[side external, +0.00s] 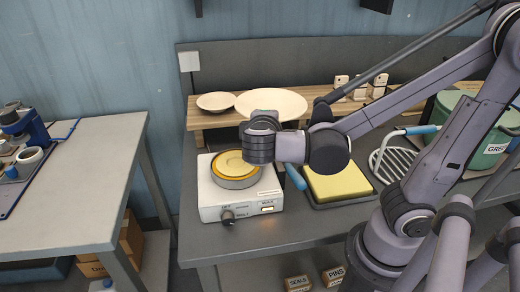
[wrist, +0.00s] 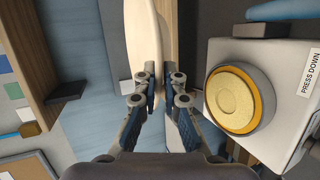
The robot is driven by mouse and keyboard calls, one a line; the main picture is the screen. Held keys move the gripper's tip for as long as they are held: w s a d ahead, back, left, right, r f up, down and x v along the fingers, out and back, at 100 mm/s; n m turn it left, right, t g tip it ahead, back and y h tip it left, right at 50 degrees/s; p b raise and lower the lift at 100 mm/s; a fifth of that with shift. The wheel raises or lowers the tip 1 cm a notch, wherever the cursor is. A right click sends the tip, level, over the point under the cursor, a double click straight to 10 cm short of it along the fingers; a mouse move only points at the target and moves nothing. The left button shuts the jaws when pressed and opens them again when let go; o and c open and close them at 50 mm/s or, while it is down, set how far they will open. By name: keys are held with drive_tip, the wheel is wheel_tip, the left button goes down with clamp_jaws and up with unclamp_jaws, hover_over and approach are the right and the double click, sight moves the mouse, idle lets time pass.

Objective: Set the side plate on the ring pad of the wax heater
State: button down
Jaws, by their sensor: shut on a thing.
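The side plate, cream and round, shows edge-on in the wrist view (wrist: 144,40) and as a wide disc in the side view (side external: 272,101). My gripper (wrist: 158,78) is shut on its near rim. In the side view my gripper (side external: 264,122) is at the front of the wooden shelf, above and behind the heater. I cannot tell whether the plate touches the shelf. The white wax heater (side external: 240,205) stands on the bench; its round ring pad (side external: 236,170), yellow with an orange rim, is bare. The pad also shows in the wrist view (wrist: 236,98).
A smaller shallow dish (side external: 216,102) sits on the shelf (side external: 205,119) left of the plate. A yellow block (side external: 338,183) in a dark tray is right of the heater. A wire rack (side external: 393,162) and a green pot (side external: 487,140) stand farther right. Another table (side external: 75,205) is at left.

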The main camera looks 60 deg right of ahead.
drive_tip(key=shift+w+a+f, duration=0.7)
drive_tip(key=shift+a+f, duration=1.05)
drive_tip(key=shift+f, duration=0.05)
drive_tip(key=shift+w+a+f, duration=0.7)
drive_tip(key=shift+a+f, duration=1)
drive_tip(key=shift+f, duration=0.05)
drive_tip(key=shift+w+a+f, duration=0.7)
drive_tip(key=shift+a+f, duration=1.05)
drive_tip(key=shift+f, duration=0.05)
drive_tip(key=shift+f, duration=0.1)
drive_tip(key=c, duration=1.8)
unclamp_jaws()
drive_tip(key=shift+f, duration=0.1)
drive_tip(key=o, duration=0.3)
drive_tip(key=shift+o, duration=0.2)
drive_tip(key=v, duration=0.7)
drive_tip(key=shift+s+a+r, duration=0.2)
drive_tip(key=shift+r, duration=0.1)
